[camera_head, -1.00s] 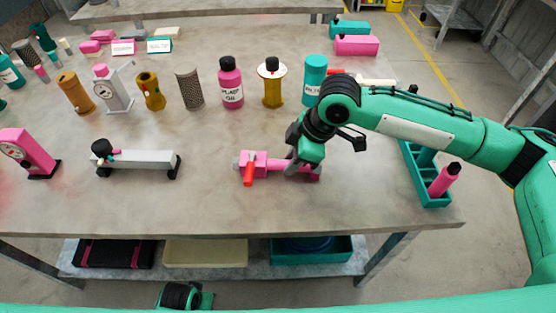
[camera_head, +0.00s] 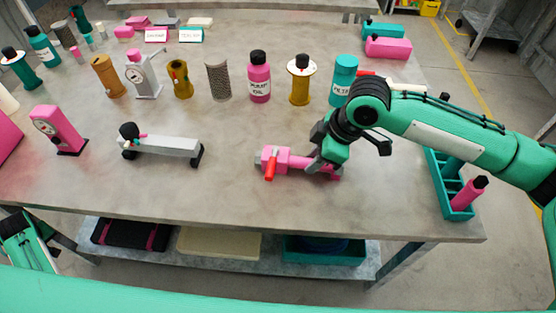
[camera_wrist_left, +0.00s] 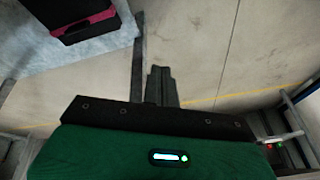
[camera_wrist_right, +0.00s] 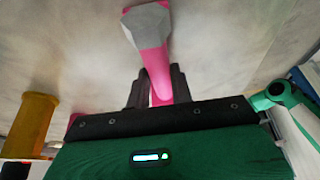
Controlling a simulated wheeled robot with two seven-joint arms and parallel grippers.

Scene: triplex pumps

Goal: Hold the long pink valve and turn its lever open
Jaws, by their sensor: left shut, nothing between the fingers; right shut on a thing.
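The long pink valve (camera_head: 298,162) lies on the table near its front edge, its body running left to right in the head view. Its red lever (camera_head: 270,168) sticks out toward the front, crosswise to the body. My right gripper (camera_head: 317,166) is shut on the pink body, right of the lever. In the right wrist view the pink valve (camera_wrist_right: 157,72) runs between my right fingers, with a grey end beyond them; the lever does not show there. My left gripper (camera_wrist_left: 160,84) is shut and empty, off the table over the floor.
A grey bar-shaped device (camera_head: 165,145) lies left of the valve. A pink gauge (camera_head: 58,130) stands farther left. A pink bottle (camera_head: 259,78), a yellow cylinder (camera_head: 300,82) and a teal can (camera_head: 343,76) stand behind. A teal tray (camera_head: 436,172) is at right. The table in front is bare.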

